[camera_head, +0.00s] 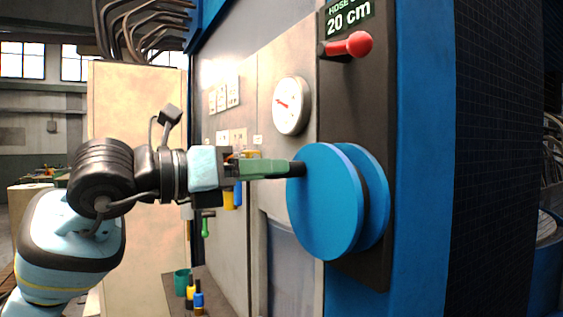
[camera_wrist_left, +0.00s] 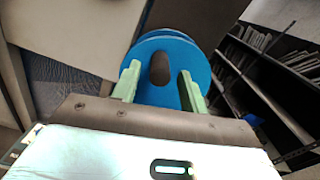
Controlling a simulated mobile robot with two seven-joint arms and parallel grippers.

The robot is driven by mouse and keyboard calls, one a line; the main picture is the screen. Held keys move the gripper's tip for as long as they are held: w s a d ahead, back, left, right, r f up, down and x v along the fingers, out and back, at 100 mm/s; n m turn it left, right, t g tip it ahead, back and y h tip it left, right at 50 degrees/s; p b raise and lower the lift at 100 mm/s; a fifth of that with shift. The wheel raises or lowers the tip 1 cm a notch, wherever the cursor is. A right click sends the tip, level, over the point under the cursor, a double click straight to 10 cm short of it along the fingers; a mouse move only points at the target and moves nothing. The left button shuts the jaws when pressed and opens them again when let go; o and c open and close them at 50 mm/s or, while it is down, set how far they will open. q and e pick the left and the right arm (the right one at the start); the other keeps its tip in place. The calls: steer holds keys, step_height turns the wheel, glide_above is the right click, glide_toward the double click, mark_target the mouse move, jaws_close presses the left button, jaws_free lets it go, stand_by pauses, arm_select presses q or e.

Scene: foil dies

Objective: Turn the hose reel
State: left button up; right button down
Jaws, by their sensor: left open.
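The hose reel (camera_head: 325,215) is two blue discs on a dark upright panel, right of centre in the head view. It also shows in the wrist view (camera_wrist_left: 205,72). A dark handle (camera_head: 298,168) sticks out from its front disc, and in the wrist view the handle (camera_wrist_left: 159,68) lies between my fingers. My left gripper (camera_head: 280,168) reaches in from the left with green fingers at the handle. In the wrist view its fingers (camera_wrist_left: 159,78) are apart, one each side of the handle; contact cannot be told. My right gripper is not in view.
A round gauge (camera_head: 291,105) is on the wall panel to the left. A small bench (camera_head: 216,291) with a cup and bottles stands below my left arm.

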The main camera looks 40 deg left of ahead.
mark_target(315, 201)
arm_select(q)
steer(key=shift+p+x, duration=0.4)
steer(key=shift+x, duration=1.55)
steer(key=shift+c, duration=0.3)
jaws_close()
